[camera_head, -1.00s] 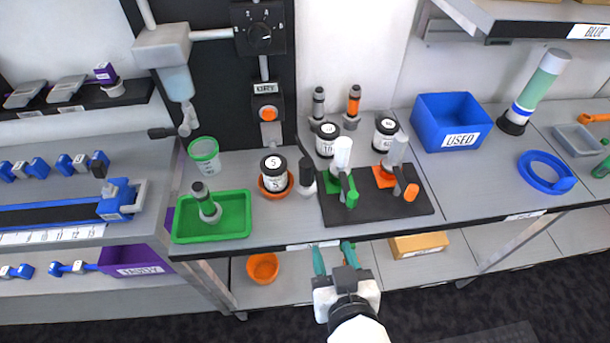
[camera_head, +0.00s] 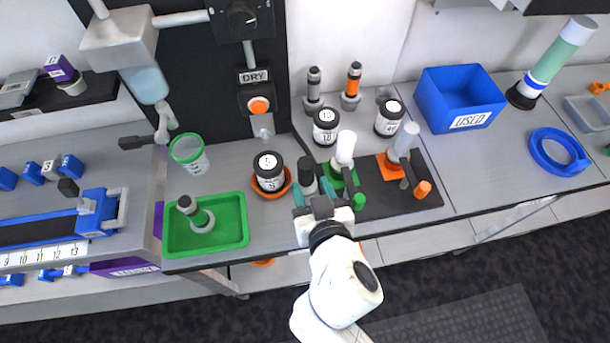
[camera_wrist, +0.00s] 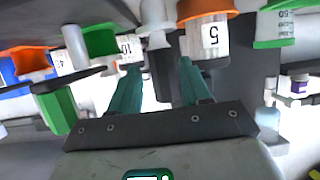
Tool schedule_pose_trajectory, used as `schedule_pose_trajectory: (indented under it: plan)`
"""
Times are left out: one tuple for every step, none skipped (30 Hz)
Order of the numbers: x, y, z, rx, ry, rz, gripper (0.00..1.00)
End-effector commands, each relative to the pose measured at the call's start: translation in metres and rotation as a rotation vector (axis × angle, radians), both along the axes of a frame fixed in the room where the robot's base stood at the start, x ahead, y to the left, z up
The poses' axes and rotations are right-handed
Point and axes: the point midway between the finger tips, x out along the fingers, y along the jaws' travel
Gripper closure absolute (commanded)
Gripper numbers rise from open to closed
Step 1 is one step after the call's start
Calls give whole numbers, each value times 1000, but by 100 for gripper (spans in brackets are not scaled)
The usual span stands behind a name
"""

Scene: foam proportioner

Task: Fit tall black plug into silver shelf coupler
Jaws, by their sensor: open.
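The tall black plug (camera_head: 306,172) has a dark upper part over a pale base. It stands upright on the bench beside the black mat's left end. My gripper (camera_head: 312,188) is open, with its teal fingers just in front of the plug. In the wrist view the plug (camera_wrist: 160,72) shows dark between the two fingers; contact cannot be told. Which piece is the silver shelf coupler is unclear. A silvery round base (camera_head: 73,86) under a purple block is on the upper-left shelf, and grey couplers (camera_head: 313,104) stand at the bench's back.
Close left of the plug is a jar marked 5 (camera_head: 268,172) in an orange dish. Close right are a green-based stand (camera_head: 345,150) and an orange-based one (camera_head: 402,145) on the black mat (camera_head: 425,170). A green tray (camera_head: 240,235) lies left; a blue bin (camera_head: 450,85) stands right.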

Motion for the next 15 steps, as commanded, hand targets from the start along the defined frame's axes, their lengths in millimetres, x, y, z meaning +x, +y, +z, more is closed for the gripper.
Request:
schedule_pose_trajectory:
  plan:
    - [6,2,-1,1,0,0,53]
    - [8,3,-2,1,0,0,53]
    - [10,4,-4,0,0,1,53]
    - [12,4,-5,0,0,1,53]
    - [13,5,-5,0,1,1,53]
    - [14,5,-5,0,0,0,53]
    - [16,6,-5,0,0,0,53]
    - [18,7,-5,0,0,0,53]
    - [22,9,-6,0,0,1,53]
    - [25,10,-7,0,0,1,53]
    - [29,12,-8,0,1,2,53]
    - [34,14,-9,1,1,1,53]
    - [37,16,-10,0,1,2,53]
    - [41,17,-11,1,1,1,53]
    - [46,18,-14,1,1,1,53]
